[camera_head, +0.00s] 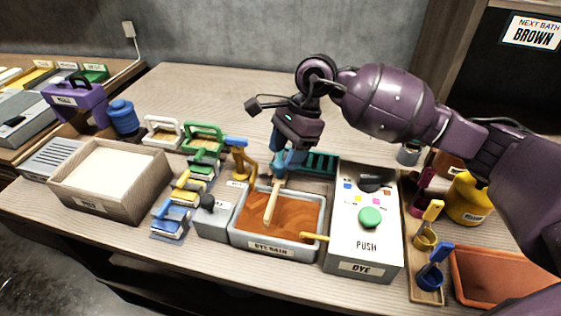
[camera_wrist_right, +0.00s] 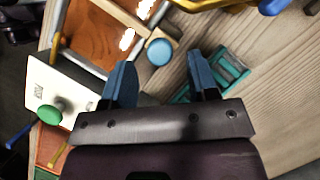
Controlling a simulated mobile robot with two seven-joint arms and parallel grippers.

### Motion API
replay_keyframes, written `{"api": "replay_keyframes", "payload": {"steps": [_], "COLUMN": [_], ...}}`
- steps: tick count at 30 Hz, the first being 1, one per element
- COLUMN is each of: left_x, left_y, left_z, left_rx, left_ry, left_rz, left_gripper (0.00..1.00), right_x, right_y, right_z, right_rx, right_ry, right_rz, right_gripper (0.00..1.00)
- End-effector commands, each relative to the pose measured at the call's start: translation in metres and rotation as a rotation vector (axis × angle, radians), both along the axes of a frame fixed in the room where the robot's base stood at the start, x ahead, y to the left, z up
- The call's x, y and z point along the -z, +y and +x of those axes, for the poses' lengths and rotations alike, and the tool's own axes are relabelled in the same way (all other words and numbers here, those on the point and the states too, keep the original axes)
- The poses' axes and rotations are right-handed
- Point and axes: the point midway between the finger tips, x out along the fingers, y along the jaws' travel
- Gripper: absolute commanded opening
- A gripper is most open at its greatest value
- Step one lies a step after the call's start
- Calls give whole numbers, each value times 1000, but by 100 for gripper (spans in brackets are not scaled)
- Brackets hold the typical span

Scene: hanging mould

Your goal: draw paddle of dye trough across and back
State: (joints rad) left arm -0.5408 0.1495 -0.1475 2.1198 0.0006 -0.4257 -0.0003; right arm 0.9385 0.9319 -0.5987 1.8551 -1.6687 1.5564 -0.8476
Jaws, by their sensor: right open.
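The dye trough (camera_head: 236,240), labelled "DYE BATH", is a grey basin of orange-brown liquid at the front middle of the bench. Its pale wooden paddle (camera_head: 270,207) stands tilted in the liquid, its upper end near my right gripper (camera_head: 283,163). In the right wrist view, a round blue knob (camera_wrist_right: 159,52) shows between the two blue fingertips of my open right gripper (camera_wrist_right: 162,62). A wooden bar (camera_wrist_right: 122,14) runs beside the knob, over the trough's brown liquid (camera_wrist_right: 92,32). I cannot tell whether the fingers touch the knob. My left gripper is not in view.
A white dye box (camera_head: 345,240) with a green push button (camera_head: 370,217) stands right of the trough. A teal rack (camera_head: 321,163) lies behind it. A grey block with a black knob (camera_head: 208,202) and coloured clamps crowd the left. The bench's back is clear. A sign (camera_head: 534,33) reads "NEXT BATH BROWN".

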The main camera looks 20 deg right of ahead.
Motion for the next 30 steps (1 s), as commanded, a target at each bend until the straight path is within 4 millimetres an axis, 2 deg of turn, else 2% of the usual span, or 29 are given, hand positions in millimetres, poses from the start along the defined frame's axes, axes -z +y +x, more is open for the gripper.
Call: {"api": "replay_keyframes", "payload": {"steps": [3, 7, 19, 27, 30], "left_x": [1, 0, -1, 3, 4], "left_y": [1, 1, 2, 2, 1], "left_z": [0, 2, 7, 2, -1], "left_rx": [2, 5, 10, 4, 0], "left_ry": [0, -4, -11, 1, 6], "left_rz": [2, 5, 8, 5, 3], "left_gripper": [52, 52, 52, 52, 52], "right_x": [16, 25, 28, 28, 28], "right_y": [6, 10, 12, 12, 12], "right_z": [-2, -2, -3, -3, -3], "right_rx": [-1, -1, 0, 0, 0], "right_ry": [4, 2, 0, 0, 0], "right_rz": [0, 2, 0, 0, 0], "right_gripper": [54, 54, 52, 11, 0]}}
